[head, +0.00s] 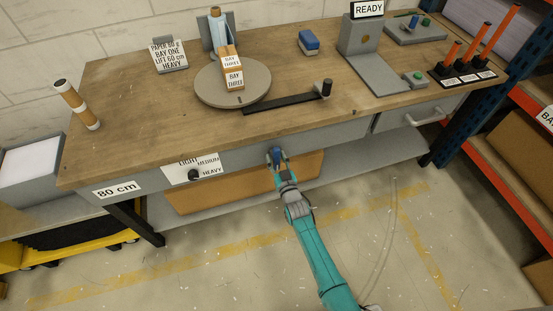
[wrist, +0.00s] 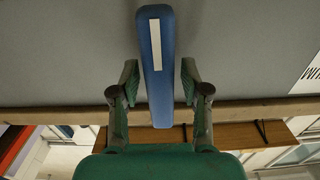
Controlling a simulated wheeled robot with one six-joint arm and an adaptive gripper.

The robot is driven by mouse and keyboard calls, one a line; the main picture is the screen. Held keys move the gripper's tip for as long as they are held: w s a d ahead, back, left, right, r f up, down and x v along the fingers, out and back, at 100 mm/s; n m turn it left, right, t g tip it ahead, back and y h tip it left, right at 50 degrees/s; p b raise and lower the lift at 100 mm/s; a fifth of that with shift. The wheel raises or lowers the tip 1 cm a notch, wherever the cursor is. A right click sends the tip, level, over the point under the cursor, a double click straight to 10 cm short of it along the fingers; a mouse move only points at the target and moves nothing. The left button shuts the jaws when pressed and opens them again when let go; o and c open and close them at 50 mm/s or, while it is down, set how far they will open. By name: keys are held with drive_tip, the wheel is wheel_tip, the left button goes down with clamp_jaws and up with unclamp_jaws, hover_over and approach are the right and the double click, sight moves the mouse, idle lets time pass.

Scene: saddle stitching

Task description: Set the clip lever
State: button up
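A blue lever (wrist: 168,60) with a white stripe stands out from the grey front apron of the bench. In the head view the blue lever (head: 275,153) is at the middle of the apron, just beyond my gripper (head: 281,168). In the wrist view my gripper (wrist: 158,82) is open, with one finger on each side of the lever. A narrow gap shows on both sides, so the fingers look apart from it. Its lower end reaches down between the fingers. No label on the lever itself is readable.
A black knob (head: 193,174) sits by a LIGHT, MEDIUM, HEAVY label left of the lever. A drawer handle (head: 426,118) juts out at the right. On top are a round turntable (head: 205,88), a black bar (head: 285,103) and a READY sign (head: 368,9). The floor in front is clear.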

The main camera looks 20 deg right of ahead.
drive_tip(key=shift+s, duration=0.1)
drive_tip(key=s, duration=1.2)
idle(0.5)
drive_tip(key=s+r+g, duration=0.1)
drive_tip(key=s+r, duration=0.1)
drive_tip(key=s, duration=1)
drive_tip(key=s+r, duration=0.2)
drive_tip(key=s, duration=1.1)
drive_tip(key=s+r+g, duration=0.2)
drive_tip(key=s+r, duration=1.4)
drive_tip(key=s, duration=0.1)
drive_tip(key=shift+r, duration=0.35)
